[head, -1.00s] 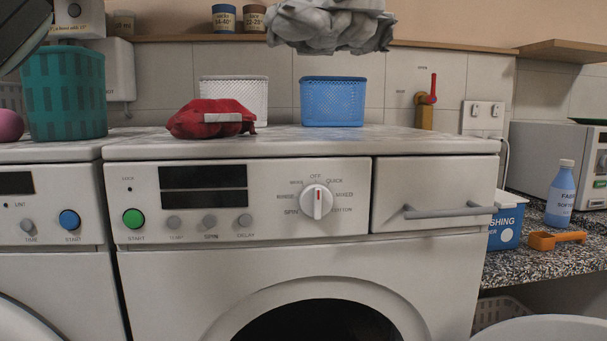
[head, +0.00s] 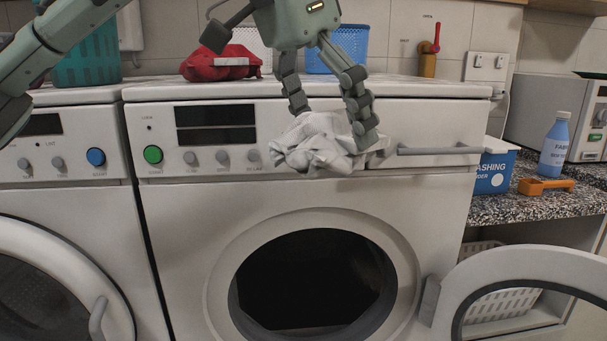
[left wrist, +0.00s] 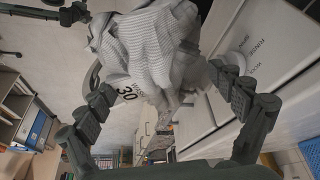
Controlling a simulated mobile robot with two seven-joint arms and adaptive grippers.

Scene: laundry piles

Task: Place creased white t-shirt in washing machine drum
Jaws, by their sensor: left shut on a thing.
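The white t-shirt (head: 318,145) is a crumpled bundle held by my left gripper (head: 331,132) in front of the washing machine's control panel. In the left wrist view the t-shirt (left wrist: 150,50) fills the space between the fingers of my left gripper (left wrist: 165,95). The washing machine (head: 190,240) has its round door (head: 520,265) swung open to the right. Its drum opening (head: 315,280) is dark and lies below the t-shirt. The t-shirt hides the program dial. My right gripper is not in view.
A red cloth bundle (head: 220,64), a white basket (head: 240,38) and a blue basket (head: 350,45) are on the machine top. A drawer handle (head: 440,150) sticks out right of the t-shirt. A second machine (head: 70,220) stands left. The speckled counter (head: 550,205) is at right.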

